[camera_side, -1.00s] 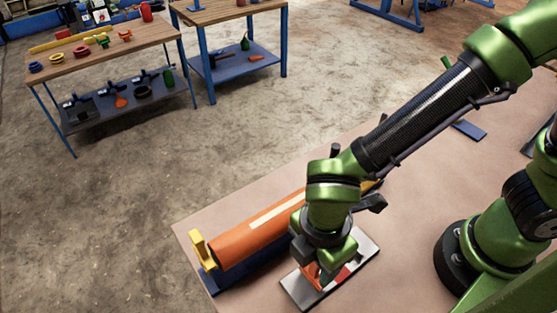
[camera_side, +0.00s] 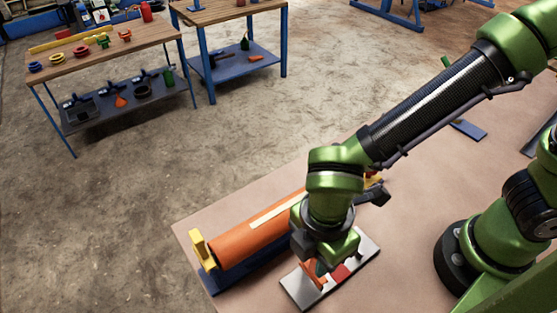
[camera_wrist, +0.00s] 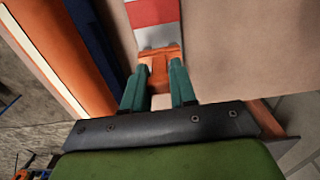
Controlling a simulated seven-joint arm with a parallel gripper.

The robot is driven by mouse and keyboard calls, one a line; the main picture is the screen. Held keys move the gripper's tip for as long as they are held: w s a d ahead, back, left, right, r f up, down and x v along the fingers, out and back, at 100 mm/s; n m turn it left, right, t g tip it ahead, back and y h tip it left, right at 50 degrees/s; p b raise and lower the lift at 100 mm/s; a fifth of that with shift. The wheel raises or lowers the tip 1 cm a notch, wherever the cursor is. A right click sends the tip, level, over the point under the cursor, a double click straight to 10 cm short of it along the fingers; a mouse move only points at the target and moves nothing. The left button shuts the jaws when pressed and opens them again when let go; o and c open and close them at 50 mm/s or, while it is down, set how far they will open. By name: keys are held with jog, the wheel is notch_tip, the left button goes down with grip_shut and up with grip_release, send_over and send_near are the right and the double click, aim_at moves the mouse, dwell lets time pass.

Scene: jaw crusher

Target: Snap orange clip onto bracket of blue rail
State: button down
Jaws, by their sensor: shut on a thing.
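My gripper (camera_wrist: 157,82) has two teal fingers shut on a small orange clip (camera_wrist: 159,62), which sits between the fingertips over a grey plate with a red band. In the side view my gripper (camera_side: 321,268) is low over that plate, with the orange clip (camera_side: 312,276) partly hidden by the fingers. I cannot tell whether the clip touches the plate. The blue rail (camera_side: 208,282) lies to the left under an orange cylinder; it also shows in the wrist view (camera_wrist: 92,38). No bracket is clearly seen.
The orange cylinder (camera_side: 232,246) has a pale stripe and a yellow end piece (camera_side: 199,248), close to the left of my wrist. Bare tabletop (camera_side: 410,205) lies to the right. Workbenches stand far off.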

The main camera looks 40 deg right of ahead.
jog(key=shift+r, duration=1.6)
jog(key=shift+r, duration=0.4)
notch_tip(320, 180, up, 15)
jog(key=w+d, duration=0.5)
jog(key=d, duration=0.4)
jog(key=w+d, duration=0.6)
jog(key=d, duration=0.3)
jog(key=shift+d+f, duration=0.15)
jog(key=shift+f, duration=1.2)
jog(key=shift+d+f, duration=0.1)
jog(key=shift+f, duration=1.25)
